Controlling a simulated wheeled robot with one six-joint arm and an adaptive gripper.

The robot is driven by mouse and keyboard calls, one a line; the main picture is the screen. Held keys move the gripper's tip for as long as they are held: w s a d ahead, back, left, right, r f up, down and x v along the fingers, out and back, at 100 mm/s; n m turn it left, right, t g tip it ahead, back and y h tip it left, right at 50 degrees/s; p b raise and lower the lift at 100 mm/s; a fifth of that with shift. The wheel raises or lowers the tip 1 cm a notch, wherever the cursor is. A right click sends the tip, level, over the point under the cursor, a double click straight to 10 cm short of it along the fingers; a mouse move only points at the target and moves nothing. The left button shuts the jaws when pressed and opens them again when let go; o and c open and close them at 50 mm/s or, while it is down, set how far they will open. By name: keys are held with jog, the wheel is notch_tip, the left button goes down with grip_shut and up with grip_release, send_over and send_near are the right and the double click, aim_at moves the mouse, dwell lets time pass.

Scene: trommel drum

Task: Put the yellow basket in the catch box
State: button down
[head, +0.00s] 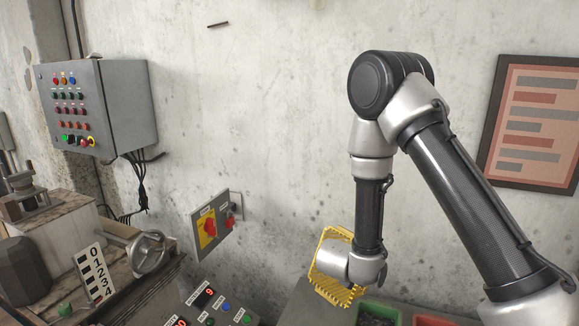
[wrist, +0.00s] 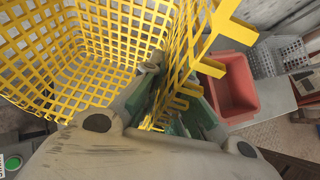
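The yellow basket (head: 329,267) is an open plastic mesh basket, seen tilted behind and below the end of my arm in the head view. In the wrist view the yellow basket (wrist: 95,50) fills the upper left, with one mesh wall running between my fingers. My gripper (wrist: 172,100) is shut on that wall, one finger on each side of it. The fingertips are partly hidden by the mesh. In the head view my wrist covers the gripper. I cannot tell which container is the catch box.
A red bin (wrist: 238,92) lies to the right of the basket in the wrist view, with a grey perforated container (wrist: 282,55) beyond it. The head view shows a green bin (head: 378,312) at the bottom edge. A control panel (head: 222,303) and handwheel (head: 150,252) stand left.

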jog(key=w+r+n+y, duration=0.1)
jog(key=w+r+n, duration=0.1)
jog(key=r, duration=0.2)
jog(key=w+r+n+t+y, duration=0.1)
jog(key=w+r, duration=0.1)
jog(key=r, duration=0.2)
jog(key=w+r+n+t+y, duration=0.1)
jog(key=w+r+n, duration=0.1)
jog(key=r, duration=0.2)
jog(key=shift+w+a+r+n+y, duration=0.1)
jog(key=shift+w+r+n+y, duration=0.2)
jog(key=shift+y, duration=0.1)
jog(key=w+d+r, duration=0.2)
jog(key=d+r, duration=0.5)
jog(key=r, duration=0.3)
jog(key=shift+w+d, duration=0.2)
jog(key=shift+d, duration=0.2)
jog(key=shift+a+r, duration=0.1)
